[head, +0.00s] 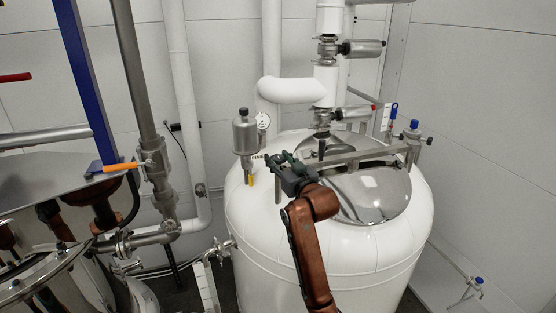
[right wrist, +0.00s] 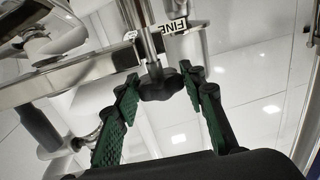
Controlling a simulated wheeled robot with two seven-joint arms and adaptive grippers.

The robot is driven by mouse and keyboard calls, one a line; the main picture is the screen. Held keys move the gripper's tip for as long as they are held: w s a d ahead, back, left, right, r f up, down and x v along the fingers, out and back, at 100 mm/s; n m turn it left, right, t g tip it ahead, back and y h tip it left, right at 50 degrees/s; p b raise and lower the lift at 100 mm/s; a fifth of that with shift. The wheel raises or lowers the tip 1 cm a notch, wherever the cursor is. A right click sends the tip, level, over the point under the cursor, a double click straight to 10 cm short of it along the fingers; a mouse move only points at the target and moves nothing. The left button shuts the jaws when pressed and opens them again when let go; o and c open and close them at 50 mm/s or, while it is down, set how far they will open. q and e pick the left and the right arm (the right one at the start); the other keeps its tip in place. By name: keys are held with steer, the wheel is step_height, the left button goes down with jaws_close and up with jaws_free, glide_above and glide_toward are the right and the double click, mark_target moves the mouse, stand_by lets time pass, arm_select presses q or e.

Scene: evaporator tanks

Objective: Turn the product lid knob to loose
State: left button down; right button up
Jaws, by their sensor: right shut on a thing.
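The white tank (head: 255,235) has a shiny domed lid (head: 378,195) with a metal bar (head: 350,157) across it. My right gripper (head: 278,161) is at the left end of this bar. In the right wrist view, a dark lobed knob (right wrist: 160,86) on a metal rod sits between the green-padded fingertips of the right gripper (right wrist: 161,88), which is shut on it. The gripper hides the knob in the head view. Whether the knob is tight or loose cannot be told. My left gripper is not in view.
A metal canister (head: 245,137) and a round gauge (head: 263,120) stand behind the right gripper. White piping (head: 290,90) rises behind the lid. A blue post (head: 86,80) and a shiny metal tank (head: 40,265) are at the left.

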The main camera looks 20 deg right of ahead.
steer(key=n+y, duration=0.1)
steer(key=y, duration=0.1)
steer(key=n+g+y, duration=0.1)
steer(key=n+y, duration=0.1)
steer(key=y, duration=0.1)
steer(key=shift+d+n+g+b, duration=0.2)
steer(key=shift+n+g+b, duration=0.1)
steer(key=n+g+y+b, duration=0.1)
steer(key=n+y, duration=0.1)
steer(key=n+g+y+b, duration=0.1)
steer(key=g+y, duration=0.1)
steer(key=y, duration=0.1)
steer(key=shift+r+n+g, duration=0.1)
steer(key=shift+n+g, duration=0.2)
steer(key=shift+n, duration=0.1)
steer(key=shift+a+n+g+y+b, duration=0.1)
steer(key=shift+n+g+y+b, duration=0.3)
steer(key=shift+n+g+y, duration=0.85)
steer(key=shift+g, duration=0.45)
steer(key=o, duration=1.2)
steer(key=shift+a, duration=0.1)
steer(key=shift+c, duration=0.2)
steer(key=v, duration=1.2)
